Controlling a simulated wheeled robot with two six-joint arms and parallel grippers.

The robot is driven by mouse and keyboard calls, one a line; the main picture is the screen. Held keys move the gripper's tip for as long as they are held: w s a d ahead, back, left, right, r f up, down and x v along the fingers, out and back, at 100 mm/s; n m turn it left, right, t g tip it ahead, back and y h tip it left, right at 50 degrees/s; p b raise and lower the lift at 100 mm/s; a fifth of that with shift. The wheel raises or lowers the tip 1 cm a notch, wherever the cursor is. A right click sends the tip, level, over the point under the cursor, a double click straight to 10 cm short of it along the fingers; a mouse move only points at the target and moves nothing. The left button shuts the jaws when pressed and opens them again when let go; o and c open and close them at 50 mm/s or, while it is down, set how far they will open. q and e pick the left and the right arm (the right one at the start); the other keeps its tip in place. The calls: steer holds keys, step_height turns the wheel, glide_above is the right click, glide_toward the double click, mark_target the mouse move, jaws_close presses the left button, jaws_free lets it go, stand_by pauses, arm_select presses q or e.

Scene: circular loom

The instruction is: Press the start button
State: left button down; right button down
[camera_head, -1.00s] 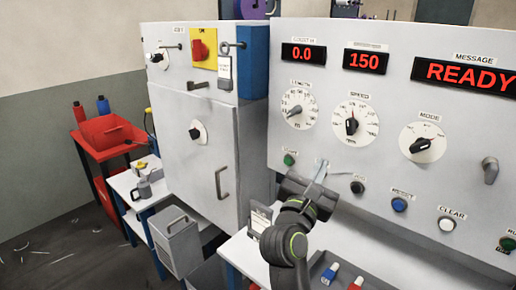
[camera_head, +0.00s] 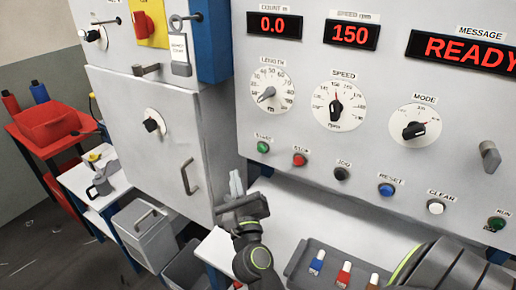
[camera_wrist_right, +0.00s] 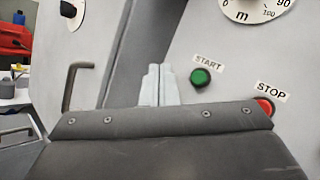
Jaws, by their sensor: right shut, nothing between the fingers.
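The green start button (camera_head: 263,147) sits on the light grey panel, under a small label. The wrist view shows it (camera_wrist_right: 201,77) next to a label reading START. The red stop button (camera_head: 299,159) is to its right and also shows in the wrist view (camera_wrist_right: 264,105). My right gripper (camera_head: 237,180) is shut and empty, below and left of the start button. In the wrist view its pale fingertips (camera_wrist_right: 158,72) are left of the green button and do not overlap it. The gap in depth is hard to judge. My left gripper is not in view.
More buttons run rightward: a black one (camera_head: 341,173), a blue one (camera_head: 386,189) and a white one (camera_head: 435,207). Dials and a display (camera_head: 463,50) reading READY are above. A tray (camera_head: 297,262) with coloured items lies below. A grey cabinet (camera_head: 150,90) stands left.

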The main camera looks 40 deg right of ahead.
mark_target(262, 149)
steer(key=shift+d, duration=0.1)
steer(key=w+d, duration=0.3)
steer(key=d, duration=0.5)
steer(key=shift+w, duration=0.25)
steer(key=shift+d, duration=0.1)
stand_by(1.8)
steer(key=shift+w+d, duration=0.15)
steer(key=shift+d, duration=0.15)
steer(key=shift+w+d+p, duration=0.2)
steer(key=shift+d+p, duration=0.1)
steer(key=shift+d, duration=0.1)
stand_by(0.8)
steer(key=shift+a, duration=0.1)
steer(key=shift+s+a, duration=0.4)
steer(key=shift+a, duration=0.3)
